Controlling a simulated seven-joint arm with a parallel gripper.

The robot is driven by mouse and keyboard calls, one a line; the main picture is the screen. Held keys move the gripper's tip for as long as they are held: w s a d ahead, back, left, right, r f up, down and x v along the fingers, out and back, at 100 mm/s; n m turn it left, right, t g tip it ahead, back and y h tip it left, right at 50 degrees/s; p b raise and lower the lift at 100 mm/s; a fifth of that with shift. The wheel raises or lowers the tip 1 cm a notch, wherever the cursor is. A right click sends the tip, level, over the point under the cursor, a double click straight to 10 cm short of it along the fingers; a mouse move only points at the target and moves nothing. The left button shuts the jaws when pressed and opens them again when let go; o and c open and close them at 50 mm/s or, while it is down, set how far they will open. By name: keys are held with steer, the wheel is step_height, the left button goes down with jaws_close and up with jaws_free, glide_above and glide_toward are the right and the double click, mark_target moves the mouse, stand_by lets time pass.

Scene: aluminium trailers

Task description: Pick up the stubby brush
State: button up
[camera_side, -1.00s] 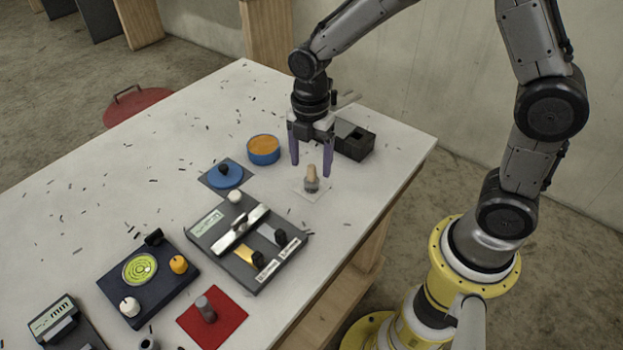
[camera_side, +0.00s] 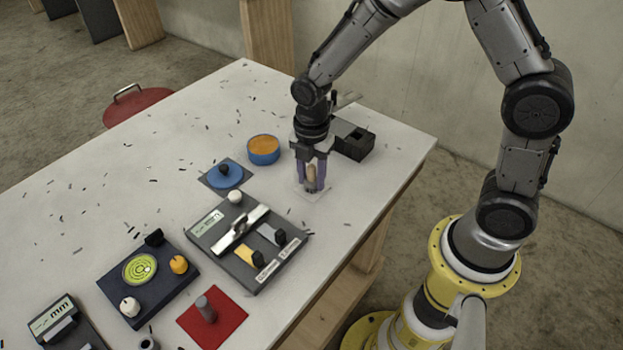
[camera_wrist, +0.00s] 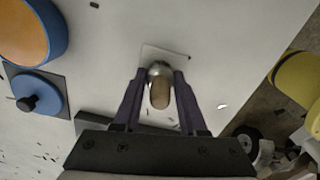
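The stubby brush (camera_side: 311,176) stands upright on a small pale square (camera_side: 312,196) near the table's right edge. It has a tan handle above a grey lower part. My gripper (camera_side: 312,186) points straight down with its purple fingers on both sides of the brush. In the wrist view, the fingertips of my gripper (camera_wrist: 160,76) press close against the sides of the brush (camera_wrist: 159,92). The gripper looks shut on it, and the brush still appears to be at the square. The fingers partly hide the brush's lower part in the side view.
A black box (camera_side: 352,141) stands just behind my gripper. A blue tub with orange contents (camera_side: 263,150) and a blue disc with a black knob (camera_side: 225,176) are to the left. A grey panel (camera_side: 247,241) lies nearer the front. Small dark shavings are scattered about.

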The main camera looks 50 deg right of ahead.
mark_target(312, 166)
jaws_close()
steer(key=shift+r, duration=0.1)
steer(key=shift+r, duration=0.5)
step_height(312, 166, up, 2)
steer(key=shift+r, duration=0.2)
steer(key=s+d+r, duration=0.2)
steer(key=s+r, duration=0.7)
steer(key=s, duration=0.5)
steer(key=shift+r, duration=0.25)
